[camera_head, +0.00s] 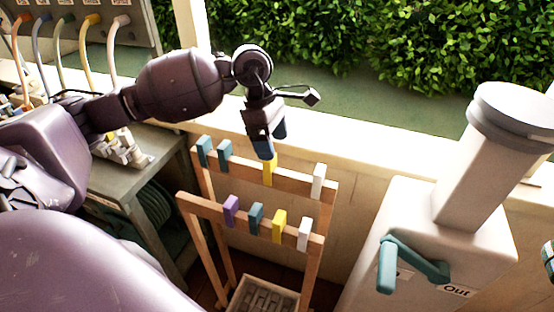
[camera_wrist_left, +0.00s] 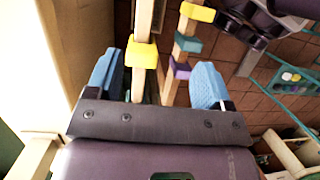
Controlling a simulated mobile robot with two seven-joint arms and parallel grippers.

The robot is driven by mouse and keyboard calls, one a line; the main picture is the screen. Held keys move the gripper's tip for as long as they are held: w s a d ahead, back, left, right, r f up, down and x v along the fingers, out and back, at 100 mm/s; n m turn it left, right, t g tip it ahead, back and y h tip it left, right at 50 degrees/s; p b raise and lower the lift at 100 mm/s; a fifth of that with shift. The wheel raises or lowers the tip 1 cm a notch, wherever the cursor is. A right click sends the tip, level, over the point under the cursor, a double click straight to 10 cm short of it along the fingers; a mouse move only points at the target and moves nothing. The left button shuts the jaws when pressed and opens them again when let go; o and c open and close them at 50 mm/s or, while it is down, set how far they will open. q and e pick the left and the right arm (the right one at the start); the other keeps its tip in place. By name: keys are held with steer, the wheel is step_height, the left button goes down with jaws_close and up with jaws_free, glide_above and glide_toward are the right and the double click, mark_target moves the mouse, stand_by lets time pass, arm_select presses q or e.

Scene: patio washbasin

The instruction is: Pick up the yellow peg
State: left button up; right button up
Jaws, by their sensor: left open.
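Two yellow pegs hang on a wooden rack with two rails. One yellow peg (camera_head: 269,174) is on the back rail, and the other (camera_head: 279,226) is on the front rail. My left gripper (camera_head: 270,143) is open, with blue fingers pointing down just above the back-rail yellow peg. In the left wrist view, that yellow peg (camera_wrist_left: 142,54) lies in the gap between the open fingers (camera_wrist_left: 158,78), closer to the left finger. It is not held. The front-rail yellow peg (camera_wrist_left: 197,12) shows farther up in that view. My right gripper cannot be made out.
Teal pegs (camera_head: 205,151) and a white peg (camera_head: 318,180) share the back rail. Purple (camera_head: 231,210), teal and white pegs are on the front rail. A pale cabinet with a teal handle (camera_head: 387,266) stands right; a bench (camera_head: 150,172) stands left. A low wall runs behind.

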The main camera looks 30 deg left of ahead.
mark_target(271, 165)
arm_select(q)
steer(key=shift+w+a+r+y, duration=0.3)
steer(key=shift+a+r+y, duration=0.05)
steer(key=shift+a, duration=0.25)
steer(key=shift+w+a+r+y, duration=0.25)
steer(key=shift+a+r+y, duration=0.1)
steer(key=shift+a, duration=0.2)
steer(key=f, duration=0.7)
steer(key=d+f, duration=0.1)
steer(key=f, duration=0.2)
steer(key=shift+f, duration=0.25)
steer(key=c, duration=1)
